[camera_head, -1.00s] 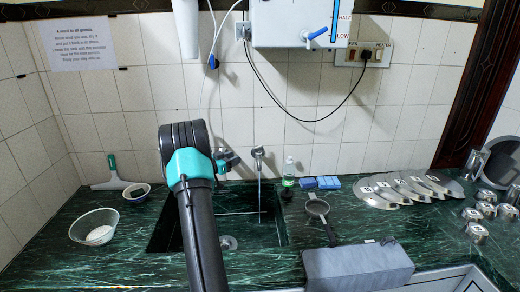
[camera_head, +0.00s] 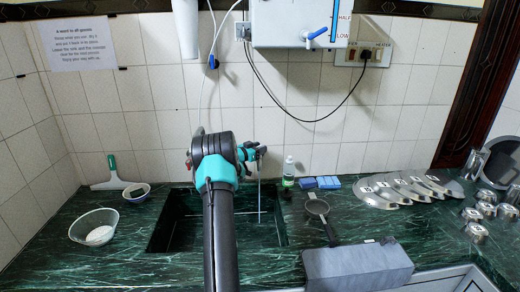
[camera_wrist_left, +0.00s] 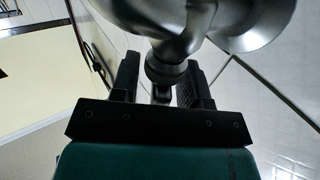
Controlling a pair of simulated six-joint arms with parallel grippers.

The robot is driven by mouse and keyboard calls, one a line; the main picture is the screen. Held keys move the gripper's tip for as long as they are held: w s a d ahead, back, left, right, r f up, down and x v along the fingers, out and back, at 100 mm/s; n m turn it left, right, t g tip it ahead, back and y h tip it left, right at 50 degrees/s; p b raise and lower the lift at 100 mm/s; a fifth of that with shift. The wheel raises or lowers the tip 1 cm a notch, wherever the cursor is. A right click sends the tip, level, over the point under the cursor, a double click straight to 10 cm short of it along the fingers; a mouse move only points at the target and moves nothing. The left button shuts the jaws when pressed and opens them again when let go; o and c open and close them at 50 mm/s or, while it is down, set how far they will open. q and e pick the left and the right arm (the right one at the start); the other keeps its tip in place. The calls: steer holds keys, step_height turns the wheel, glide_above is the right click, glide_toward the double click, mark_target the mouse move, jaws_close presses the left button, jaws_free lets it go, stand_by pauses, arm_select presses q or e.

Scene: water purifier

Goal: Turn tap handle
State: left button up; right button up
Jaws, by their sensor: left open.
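The metal tap (camera_head: 262,151) is on the tiled wall above the sink (camera_head: 180,222), with a thin vertical line below it that could be a water stream or a pipe. My left gripper (camera_head: 250,152) is at the tap, partly hidden by its own arm. In the left wrist view, the shiny tap body (camera_wrist_left: 200,22) fills the top, and a rounded metal part (camera_wrist_left: 165,68) sits between the two black fingers of my gripper (camera_wrist_left: 163,85). The fingers are open, one on each side; I cannot tell whether they touch it. My right gripper is not in view.
A white purifier box (camera_head: 290,22) with a blue tap (camera_head: 316,34) hangs above on the wall, with a black cable beside it. A bottle (camera_head: 289,172), blue sponges (camera_head: 318,183), a strainer (camera_head: 318,208) and a grey block (camera_head: 357,267) are to the right. A glass bowl (camera_head: 94,226) is left.

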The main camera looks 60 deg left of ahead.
arm_select(q)
steer(key=shift+w, duration=0.25)
steer(key=c, duration=0.6)
steer(key=shift+a, duration=0.1)
steer(key=shift+h, duration=0.3)
steer(key=shift+m+h, duration=0.7)
steer(key=shift+h, duration=0.1)
